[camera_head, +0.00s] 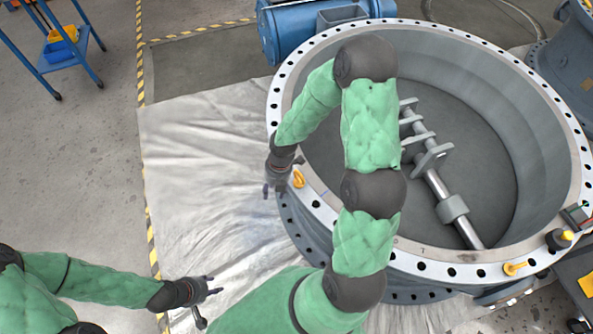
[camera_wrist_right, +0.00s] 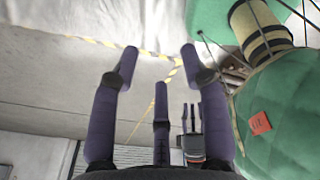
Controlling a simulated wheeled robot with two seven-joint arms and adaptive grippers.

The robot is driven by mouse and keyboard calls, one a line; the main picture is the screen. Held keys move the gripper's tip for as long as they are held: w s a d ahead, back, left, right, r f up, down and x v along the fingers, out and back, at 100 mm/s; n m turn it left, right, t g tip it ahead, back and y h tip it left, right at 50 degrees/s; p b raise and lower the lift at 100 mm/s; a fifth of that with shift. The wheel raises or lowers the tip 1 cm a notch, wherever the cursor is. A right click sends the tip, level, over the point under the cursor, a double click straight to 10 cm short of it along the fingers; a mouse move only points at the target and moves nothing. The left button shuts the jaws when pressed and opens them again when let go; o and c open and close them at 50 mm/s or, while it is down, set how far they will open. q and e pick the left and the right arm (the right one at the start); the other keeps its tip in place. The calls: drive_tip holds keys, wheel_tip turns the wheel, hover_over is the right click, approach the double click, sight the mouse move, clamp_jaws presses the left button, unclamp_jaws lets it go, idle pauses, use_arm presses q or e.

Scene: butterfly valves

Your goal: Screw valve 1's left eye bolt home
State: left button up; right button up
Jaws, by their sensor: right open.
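The valve 1 body (camera_head: 440,262) is a large grey open ring with a bolt-hole flange. A yellow eye bolt (camera_head: 298,178) stands at the flange's left side. My right gripper (camera_head: 275,190) hangs just left of this bolt, close to the flange rim. In the right wrist view its purple fingers (camera_wrist_right: 158,75) are spread, with nothing between them. The eye bolt does not show in that view. My left gripper (camera_head: 212,290) is low on the left, well away from the valve, with its fingers apart and no object visible in them.
A shaft (camera_head: 440,190) crosses the valve's inside. A blue motor (camera_head: 285,30) stands behind. A pale sheet (camera_head: 190,150) covers the floor at left.

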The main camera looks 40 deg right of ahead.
sight(297, 172)
drive_tip(key=w+d+r+n+h+p, duration=0.1)
drive_tip(key=d+r+n+h, duration=0.1)
drive_tip(key=d+r+n, duration=0.8)
drive_tip(key=shift+n, duration=0.7)
drive_tip(key=f+b, duration=0.2)
drive_tip(key=f, duration=0.4)
drive_tip(key=f+b, duration=0.3)
drive_tip(key=f, duration=0.2)
drive_tip(key=shift+w+d+f, duration=0.15)
drive_tip(key=shift+d+f, duration=0.05)
drive_tip(key=shift+f, duration=0.15)
clamp_jaws()
